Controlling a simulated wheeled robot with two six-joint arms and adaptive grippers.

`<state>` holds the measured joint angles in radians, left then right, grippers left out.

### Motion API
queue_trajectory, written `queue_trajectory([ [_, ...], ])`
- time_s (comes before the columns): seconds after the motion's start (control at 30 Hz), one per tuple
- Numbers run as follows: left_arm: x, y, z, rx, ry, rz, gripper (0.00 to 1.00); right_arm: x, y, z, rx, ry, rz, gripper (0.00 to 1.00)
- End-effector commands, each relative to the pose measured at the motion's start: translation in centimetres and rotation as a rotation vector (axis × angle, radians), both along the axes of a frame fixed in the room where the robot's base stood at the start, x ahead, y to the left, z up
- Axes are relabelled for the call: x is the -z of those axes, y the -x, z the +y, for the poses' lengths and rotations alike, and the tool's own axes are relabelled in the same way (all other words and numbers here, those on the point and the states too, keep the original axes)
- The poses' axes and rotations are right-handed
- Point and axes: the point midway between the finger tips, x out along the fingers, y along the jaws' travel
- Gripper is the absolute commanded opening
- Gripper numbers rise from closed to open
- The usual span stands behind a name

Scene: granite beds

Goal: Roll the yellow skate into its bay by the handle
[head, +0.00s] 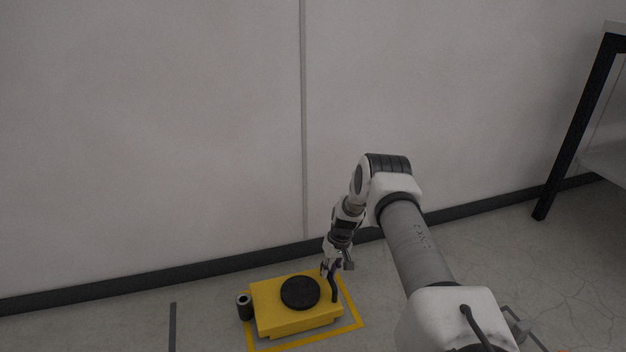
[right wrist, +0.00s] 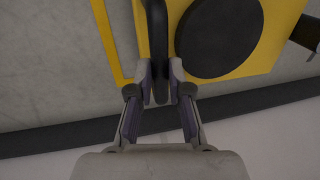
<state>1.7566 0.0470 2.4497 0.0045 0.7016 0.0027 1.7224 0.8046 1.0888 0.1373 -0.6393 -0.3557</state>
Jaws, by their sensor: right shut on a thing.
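The yellow skate (head: 266,311) is a low yellow block on the floor near the wall, with a round black disc (head: 300,292) on top. It also shows in the right wrist view (right wrist: 270,50). Its dark handle (head: 334,289) rises at its right end. My right gripper (head: 335,266) is shut on the handle (right wrist: 156,35), with one finger on each side. The bay is a yellow outline (head: 350,322) on the floor. Its lines show in front of and to the right of the skate. The far side is hidden. My left gripper is out of view.
A dark cylinder (head: 244,307) stands close to the skate's left end. A dark strip (head: 172,327) lies on the floor farther left. The pale wall (head: 150,140) with a dark skirting runs behind. A dark-legged table (head: 575,125) stands at the right.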

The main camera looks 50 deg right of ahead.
Motion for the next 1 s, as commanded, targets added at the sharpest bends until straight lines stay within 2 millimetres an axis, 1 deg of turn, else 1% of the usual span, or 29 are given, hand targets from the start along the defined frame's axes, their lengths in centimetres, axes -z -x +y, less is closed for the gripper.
queue_trajectory([
  [0.03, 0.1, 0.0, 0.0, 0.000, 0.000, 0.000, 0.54, 0.1, 0.4, -0.4, 0.000, -0.002, 0.003, 0.00],
  [0.13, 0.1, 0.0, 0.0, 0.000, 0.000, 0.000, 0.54, 0.1, 0.6, -0.8, 0.000, -0.001, 0.003, 0.00],
  [0.5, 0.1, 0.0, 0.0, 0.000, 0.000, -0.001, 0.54, 0.1, 0.7, -0.9, -0.001, -0.001, 0.003, 0.00],
  [0.53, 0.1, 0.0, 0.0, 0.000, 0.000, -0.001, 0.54, 0.1, 0.7, -0.9, -0.001, -0.001, 0.003, 0.29],
  [0.57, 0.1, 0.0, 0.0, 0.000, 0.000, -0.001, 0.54, 0.1, 0.7, -0.9, -0.001, -0.001, 0.003, 0.39],
  [0.6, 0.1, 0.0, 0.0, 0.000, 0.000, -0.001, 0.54, 0.1, 0.7, -0.9, -0.001, -0.001, 0.003, 0.43],
  [0.87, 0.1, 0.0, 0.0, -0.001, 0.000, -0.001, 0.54, 0.0, 0.6, -1.0, 0.000, -0.001, 0.001, 0.43],
  [0.97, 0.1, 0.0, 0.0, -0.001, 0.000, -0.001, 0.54, -0.7, 0.6, -1.0, 0.000, -0.002, -0.001, 0.43],
  [1.0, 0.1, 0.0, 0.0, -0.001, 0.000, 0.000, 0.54, -1.2, 0.6, -1.2, 0.000, -0.002, -0.001, 0.43],
])
